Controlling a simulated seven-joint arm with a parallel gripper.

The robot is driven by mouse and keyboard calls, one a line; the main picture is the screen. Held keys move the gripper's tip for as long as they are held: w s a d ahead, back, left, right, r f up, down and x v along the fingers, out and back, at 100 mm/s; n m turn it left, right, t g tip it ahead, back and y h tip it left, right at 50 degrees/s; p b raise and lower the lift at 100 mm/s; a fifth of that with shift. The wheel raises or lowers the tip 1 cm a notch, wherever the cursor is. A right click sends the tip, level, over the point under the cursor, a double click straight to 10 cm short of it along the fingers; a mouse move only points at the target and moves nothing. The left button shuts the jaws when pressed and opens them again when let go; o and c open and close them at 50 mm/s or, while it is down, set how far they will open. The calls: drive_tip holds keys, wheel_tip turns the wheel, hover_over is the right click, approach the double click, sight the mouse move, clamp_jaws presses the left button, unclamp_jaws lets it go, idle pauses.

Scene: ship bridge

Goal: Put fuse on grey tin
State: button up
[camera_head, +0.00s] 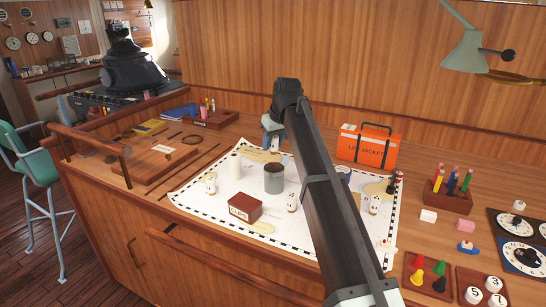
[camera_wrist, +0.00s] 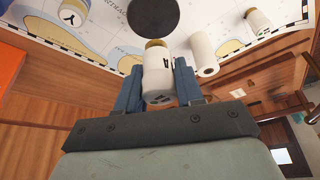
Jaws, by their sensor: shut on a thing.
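My gripper (camera_wrist: 158,80) is shut on a white fuse (camera_wrist: 158,72) with a gold cap and a black letter. In the head view my gripper (camera_head: 273,138) is above the far part of the chart, and my arm hides some of the chart. The grey tin (camera_head: 274,182) is a dark upright cylinder standing on the chart, nearer the front than my gripper. A dark round top (camera_wrist: 153,16), which looks like the tin's, shows beyond the held fuse in the wrist view. The fuse is apart from it.
Other white fuses stand around the tin, one at left (camera_head: 210,184), one at right (camera_head: 291,201). A plain white cylinder (camera_head: 236,166) stands left of the tin. A brown labelled box (camera_head: 241,208) sits in front. An orange life jacket case (camera_head: 367,148) is right of my arm.

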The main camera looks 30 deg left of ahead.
sight(274, 150)
drive_tip(key=shift+f, duration=2.5)
drive_tip(key=shift+f, duration=0.2)
drive_tip(key=o, duration=1.1)
drive_tip(key=shift+c, duration=0.2)
drive_tip(key=shift+r, duration=0.15)
drive_tip(key=v, duration=1.2)
drive_tip(key=shift+w+r, duration=0.1)
